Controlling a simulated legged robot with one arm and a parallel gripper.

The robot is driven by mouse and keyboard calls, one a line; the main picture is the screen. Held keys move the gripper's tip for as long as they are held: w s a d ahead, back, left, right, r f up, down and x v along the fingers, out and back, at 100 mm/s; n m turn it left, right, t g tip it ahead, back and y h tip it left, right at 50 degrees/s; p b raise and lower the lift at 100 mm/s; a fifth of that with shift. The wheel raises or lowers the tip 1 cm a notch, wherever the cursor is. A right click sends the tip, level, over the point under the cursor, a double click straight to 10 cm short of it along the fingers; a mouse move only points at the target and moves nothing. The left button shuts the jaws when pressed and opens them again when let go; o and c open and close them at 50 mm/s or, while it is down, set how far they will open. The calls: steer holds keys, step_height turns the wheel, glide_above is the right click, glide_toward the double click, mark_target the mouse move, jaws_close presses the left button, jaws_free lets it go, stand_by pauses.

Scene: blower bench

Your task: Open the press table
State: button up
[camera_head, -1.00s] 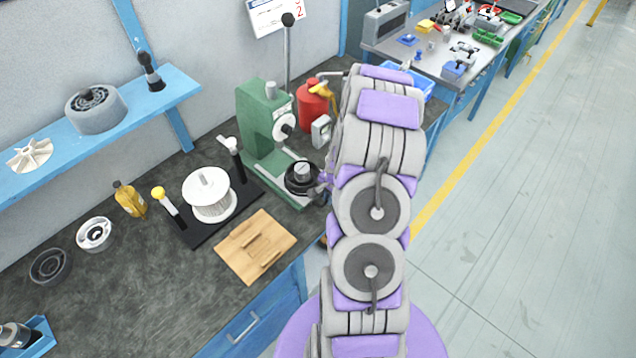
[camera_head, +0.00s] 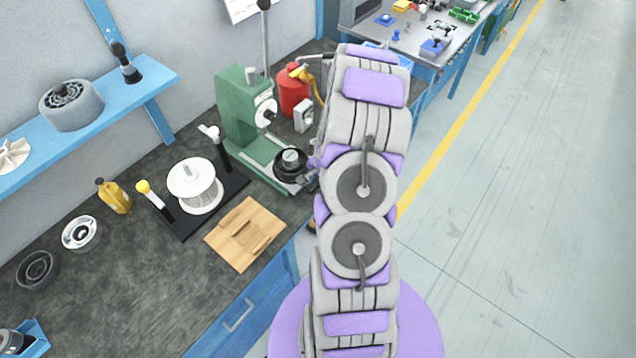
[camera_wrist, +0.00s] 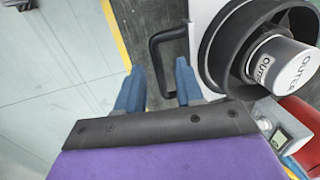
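The green press (camera_head: 238,118) stands on the bench in the head view. Its table holds a black round dish (camera_head: 291,166) with a grey cylinder in it. In the wrist view the dish (camera_wrist: 214,60) and the cylinder marked "OUTER" (camera_wrist: 282,64) are at the upper right, on a pale plate. A black U-shaped handle (camera_wrist: 154,52) sticks out from the plate's left side. My gripper (camera_wrist: 159,66) is open, its two blue fingers apart, with the handle's long bar between them in the picture. I cannot tell whether they touch it. My arm mostly hides the gripper in the head view.
A red container (camera_head: 292,92) and a small grey meter (camera_head: 304,116) stand right of the press. A white spool (camera_head: 196,187) on a black base and a wooden board (camera_head: 245,234) lie nearer. Open floor (camera_head: 520,200) is at the right.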

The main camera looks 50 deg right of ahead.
steer(key=shift+d+r, duration=0.15)
steer(key=shift+r, duration=0.2)
steer(key=s+r+p, duration=0.2)
steer(key=s+r, duration=0.1)
steer(key=r, duration=1.3)
steer(key=shift+s+a+r, duration=0.15)
steer(key=shift+a, duration=0.05)
